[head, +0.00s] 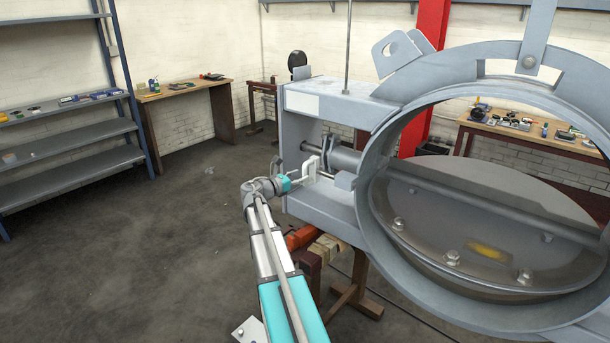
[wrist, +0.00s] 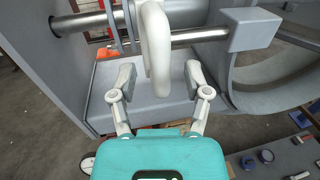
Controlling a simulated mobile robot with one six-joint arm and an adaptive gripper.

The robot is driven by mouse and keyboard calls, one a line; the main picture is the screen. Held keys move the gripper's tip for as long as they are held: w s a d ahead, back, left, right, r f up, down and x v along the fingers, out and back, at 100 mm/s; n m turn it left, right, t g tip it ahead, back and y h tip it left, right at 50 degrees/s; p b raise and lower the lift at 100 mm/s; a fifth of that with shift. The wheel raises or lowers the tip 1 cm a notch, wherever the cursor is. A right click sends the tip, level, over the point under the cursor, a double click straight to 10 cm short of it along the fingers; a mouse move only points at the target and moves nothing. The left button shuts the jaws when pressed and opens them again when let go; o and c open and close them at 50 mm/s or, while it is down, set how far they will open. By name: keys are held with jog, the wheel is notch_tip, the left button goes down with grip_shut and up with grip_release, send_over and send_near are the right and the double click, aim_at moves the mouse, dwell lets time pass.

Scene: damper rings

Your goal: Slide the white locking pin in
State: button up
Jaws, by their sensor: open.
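The white locking pin's looped handle (wrist: 156,48) hangs upright in the wrist view, in front of a bare metal rod (wrist: 200,36). My gripper (wrist: 159,73) is open, with one finger on each side of the handle's lower end. The fingers appear apart from the handle, though the exact depth is hard to tell. In the head view, my gripper (head: 298,183) reaches into the grey housing (head: 333,208) beside the damper ring (head: 377,215), at the white handle (head: 311,168). The pin's shaft is hard to make out.
A grey block (wrist: 254,29) sits at the rod's right end. The housing's side wall (wrist: 42,70) stands close on the left. A trestle (head: 345,285) is under the housing. Shelves (head: 70,140) and a workbench (head: 185,92) stand behind, with open floor between.

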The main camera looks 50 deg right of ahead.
jog(key=shift+s+d, duration=0.15)
jog(key=shift+d, duration=1.05)
grip_shut()
